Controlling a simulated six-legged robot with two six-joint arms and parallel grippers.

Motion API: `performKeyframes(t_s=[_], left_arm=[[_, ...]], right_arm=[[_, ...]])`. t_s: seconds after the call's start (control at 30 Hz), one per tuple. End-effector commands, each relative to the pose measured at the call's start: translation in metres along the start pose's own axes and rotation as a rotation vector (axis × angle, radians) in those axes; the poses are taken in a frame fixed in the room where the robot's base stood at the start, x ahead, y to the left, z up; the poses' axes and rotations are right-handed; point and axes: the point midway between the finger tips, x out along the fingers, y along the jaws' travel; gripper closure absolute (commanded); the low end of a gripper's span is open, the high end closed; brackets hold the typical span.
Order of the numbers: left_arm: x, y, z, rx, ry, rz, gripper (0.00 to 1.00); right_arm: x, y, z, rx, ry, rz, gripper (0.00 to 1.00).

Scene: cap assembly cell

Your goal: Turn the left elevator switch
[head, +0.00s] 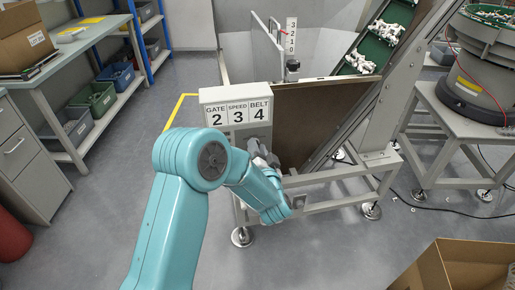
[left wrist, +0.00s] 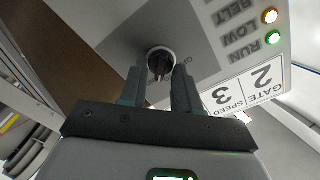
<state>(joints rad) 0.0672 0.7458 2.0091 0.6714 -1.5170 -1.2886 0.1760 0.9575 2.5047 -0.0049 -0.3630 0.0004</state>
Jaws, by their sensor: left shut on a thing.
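The elevator control box (head: 236,108) stands at the hopper's front, with a sign reading GATE 2, SPEED 3, BELT 4. In the left wrist view, upside down, its panel (left wrist: 195,40) carries a black rotary switch (left wrist: 160,62) with a pale round collar. My left gripper (left wrist: 159,73) is shut on this switch, one finger on each side. In the head view, my left gripper (head: 262,150) is at the panel's right side, and it and the arm hide the switch. No second switch shows. My right gripper is not in view.
An orange lamp (left wrist: 269,16) and a green lamp (left wrist: 272,38) are lit on the panel. A green belt (head: 372,50) carries white parts upward behind a brown hopper plate (head: 318,112). A cardboard box (head: 460,265) lies at the lower right. A bowl feeder (head: 483,60) stands at right.

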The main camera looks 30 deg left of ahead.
Motion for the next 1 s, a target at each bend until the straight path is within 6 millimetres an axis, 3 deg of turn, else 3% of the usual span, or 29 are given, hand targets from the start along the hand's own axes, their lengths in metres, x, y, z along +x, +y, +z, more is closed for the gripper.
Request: performKeyframes(t_s=[0.4,0.43,0.5,0.83,1.0], left_arm=[[-0.001,0.002,0.003,0.011,-0.005,0.005,0.99],[-0.001,0.002,0.003,0.011,-0.005,0.005,0.65],[-0.001,0.002,0.002,0.011,-0.005,0.004,0.45],[-0.003,0.001,0.001,0.008,-0.002,0.002,0.45],[-0.028,0.001,0.000,0.009,0.001,0.005,0.45]], right_arm=[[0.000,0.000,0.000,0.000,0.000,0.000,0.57],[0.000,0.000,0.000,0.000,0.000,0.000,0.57],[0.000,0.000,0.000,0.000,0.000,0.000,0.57],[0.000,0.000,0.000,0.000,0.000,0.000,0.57],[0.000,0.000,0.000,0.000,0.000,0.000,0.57]])
